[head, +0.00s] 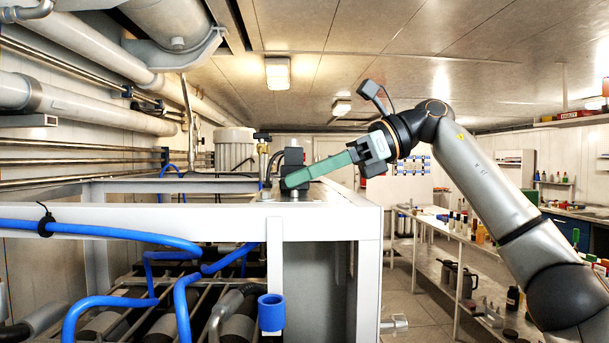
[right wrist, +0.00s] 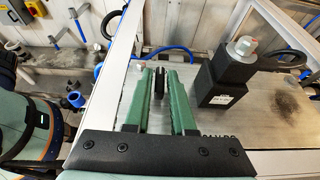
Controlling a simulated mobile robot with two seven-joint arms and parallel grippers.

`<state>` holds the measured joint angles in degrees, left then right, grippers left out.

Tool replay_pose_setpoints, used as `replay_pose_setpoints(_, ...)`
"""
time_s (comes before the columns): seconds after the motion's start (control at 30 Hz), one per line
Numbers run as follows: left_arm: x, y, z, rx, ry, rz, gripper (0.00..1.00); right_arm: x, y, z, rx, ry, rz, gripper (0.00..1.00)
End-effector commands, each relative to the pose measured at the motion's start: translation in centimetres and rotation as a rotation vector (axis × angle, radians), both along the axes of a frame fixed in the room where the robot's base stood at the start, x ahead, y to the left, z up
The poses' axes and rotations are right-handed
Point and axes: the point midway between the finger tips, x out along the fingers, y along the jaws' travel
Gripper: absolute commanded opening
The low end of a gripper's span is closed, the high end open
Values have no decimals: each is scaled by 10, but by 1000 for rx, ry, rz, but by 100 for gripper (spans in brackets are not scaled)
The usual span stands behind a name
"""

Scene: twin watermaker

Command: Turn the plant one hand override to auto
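My right gripper (head: 290,182) has green fingers and reaches in from the right over the white frame top in the head view. In the right wrist view its two fingers (right wrist: 158,74) stand apart. A slim black upright piece (right wrist: 158,86), possibly the hand override, shows in the gap between them; I cannot tell whether they touch it. A black block (right wrist: 218,86) with a silver top and a small white label stands to their right. The block also shows behind the gripper in the head view (head: 293,157). Plate lettering is partly hidden by a finger. My left gripper is out of view.
The white frame (head: 200,214) carries a blue hose (head: 110,228) along its front. A blue open-topped fitting (head: 271,312) sits below its front edge. Pipes line the left wall. A bench (head: 470,243) with bottles stands at right, past a floor aisle.

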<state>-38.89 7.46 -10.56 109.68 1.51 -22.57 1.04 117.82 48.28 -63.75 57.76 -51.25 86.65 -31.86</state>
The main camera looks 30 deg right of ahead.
Motion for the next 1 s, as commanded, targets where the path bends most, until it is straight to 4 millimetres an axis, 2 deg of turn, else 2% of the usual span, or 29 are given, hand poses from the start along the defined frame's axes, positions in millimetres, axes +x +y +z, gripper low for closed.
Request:
replay_pose_setpoints(0.03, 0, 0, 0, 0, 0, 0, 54, 0, 0, 0, 0, 0, 0, 16)
replay_pose_setpoints(0.17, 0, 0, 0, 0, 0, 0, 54, 0, 0, 0, 0, 0, 0, 1)
replay_pose_setpoints(0.2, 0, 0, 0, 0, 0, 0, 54, 0, 0, 0, 0, 0, 0, 0)
replay_pose_setpoints(0.73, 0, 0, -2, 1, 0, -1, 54, -1, 0, 0, 0, -3, -12, 0)
replay_pose_setpoints(1.0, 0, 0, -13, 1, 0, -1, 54, -3, 1, -2, -3, -5, -119, 0)
